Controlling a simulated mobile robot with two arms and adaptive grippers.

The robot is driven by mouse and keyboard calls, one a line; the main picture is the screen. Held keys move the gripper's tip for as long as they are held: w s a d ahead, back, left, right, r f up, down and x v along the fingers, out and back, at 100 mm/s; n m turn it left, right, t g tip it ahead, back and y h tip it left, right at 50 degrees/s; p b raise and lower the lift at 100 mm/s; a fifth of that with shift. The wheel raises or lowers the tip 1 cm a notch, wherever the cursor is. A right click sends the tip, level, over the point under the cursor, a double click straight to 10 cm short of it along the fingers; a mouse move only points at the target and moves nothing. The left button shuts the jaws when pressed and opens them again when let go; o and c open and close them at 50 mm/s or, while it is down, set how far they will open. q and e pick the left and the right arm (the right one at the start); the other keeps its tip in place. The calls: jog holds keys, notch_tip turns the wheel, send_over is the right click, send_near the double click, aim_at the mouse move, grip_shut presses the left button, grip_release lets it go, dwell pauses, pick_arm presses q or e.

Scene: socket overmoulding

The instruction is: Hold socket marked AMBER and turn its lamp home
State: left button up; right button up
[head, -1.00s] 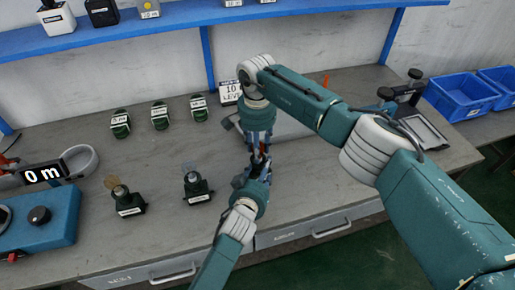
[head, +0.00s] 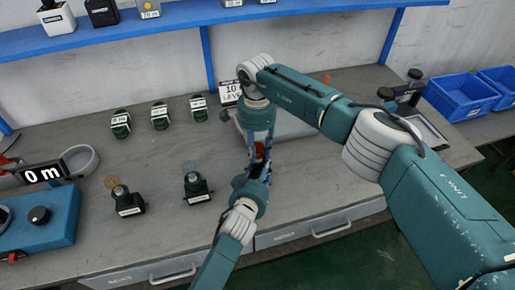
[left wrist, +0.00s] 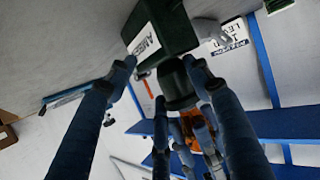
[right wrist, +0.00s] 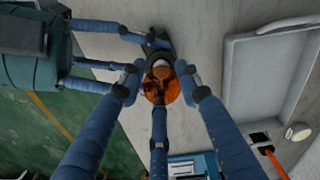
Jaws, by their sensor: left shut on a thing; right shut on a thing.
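The dark green socket marked AMBER (left wrist: 158,36) is gripped by my left gripper (left wrist: 160,68), its white label facing the left wrist camera. My left gripper (head: 254,178) is below my right one in the head view. My right gripper (right wrist: 160,88) is shut on the orange lamp (right wrist: 161,86), which also shows in the head view (head: 260,149) and beyond the socket in the left wrist view (left wrist: 200,134). The lamp is in line with the socket's mouth, close against it. How deep it sits is hidden by the fingers.
Two dark sockets with lamps, left (head: 129,203) and right (head: 196,188), stand on the bench. Three labelled green sockets (head: 160,116) stand behind. A blue unit (head: 50,222) with a "0 m" display is at left. Blue bins (head: 462,97) are at right.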

jog(key=m, duration=0.7)
jog(key=shift+a, duration=0.25)
jog(key=m, duration=0.6)
jog(key=shift+w+r+m, duration=0.15)
jog(key=shift+w+m, duration=0.15)
jog(key=shift+m, duration=0.1)
jog(key=m, duration=0.3)
jog(key=shift+w+m, duration=0.15)
jog(key=shift+m, duration=0.15)
jog(key=m, duration=0.3)
jog(key=shift+d+m, duration=0.15)
jog(key=shift+m, duration=0.15)
jog(key=m, duration=0.4)
jog(key=shift+w+d, duration=0.15)
jog(key=shift+d, duration=0.05)
jog(key=shift+d+m, duration=0.3)
jog(key=shift+m, duration=0.2)
dwell(1.0)
jog(key=o, duration=0.9)
jog(key=shift+o, duration=1.3)
jog(key=shift+s+a, duration=0.1)
jog(key=shift+s, duration=0.1)
